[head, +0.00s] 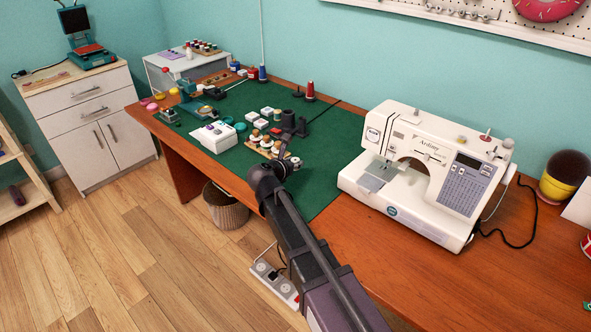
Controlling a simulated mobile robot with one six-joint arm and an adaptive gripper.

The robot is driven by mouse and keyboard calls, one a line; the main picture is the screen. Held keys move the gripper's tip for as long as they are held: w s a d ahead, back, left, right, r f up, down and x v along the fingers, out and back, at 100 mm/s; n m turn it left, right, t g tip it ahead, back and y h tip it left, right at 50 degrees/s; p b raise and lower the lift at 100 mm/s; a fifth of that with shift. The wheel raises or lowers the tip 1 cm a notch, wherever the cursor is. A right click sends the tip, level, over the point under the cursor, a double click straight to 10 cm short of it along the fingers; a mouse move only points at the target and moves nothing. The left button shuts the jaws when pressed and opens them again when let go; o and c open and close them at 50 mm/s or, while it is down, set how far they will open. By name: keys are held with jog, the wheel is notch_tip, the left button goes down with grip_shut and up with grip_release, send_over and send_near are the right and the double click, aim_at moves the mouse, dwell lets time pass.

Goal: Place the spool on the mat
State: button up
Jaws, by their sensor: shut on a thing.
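The green mat (325,165) covers much of the left part of the wooden table. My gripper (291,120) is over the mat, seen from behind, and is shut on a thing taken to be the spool. My own wrist and fingers hide the held thing, so its colour and its height above the mat cannot be told. A red spool (310,91) stands upright at the mat's back edge, and a blue one (262,73) stands to its left. Both are apart from my gripper.
A white sewing machine (425,170) stands right of the mat. Several small spools and white boxes lie around my gripper, with a larger white box (213,136) to the left. The mat's front right part is clear. A white drawer unit (192,66) stands at the back left.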

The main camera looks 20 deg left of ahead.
aim_at(296, 176)
jog(key=shift+w, duration=0.2)
jog(key=shift+w, duration=0.6)
notch_tip(296, 176, down, 4)
jog(key=b, duration=0.3)
jog(key=shift+d+r+b, duration=0.1)
jog(key=shift+r+b, duration=0.05)
jog(key=shift+b, duration=0.2)
jog(key=o, duration=0.8)
jog(key=shift+c, duration=0.2)
jog(key=shift+r, duration=0.1)
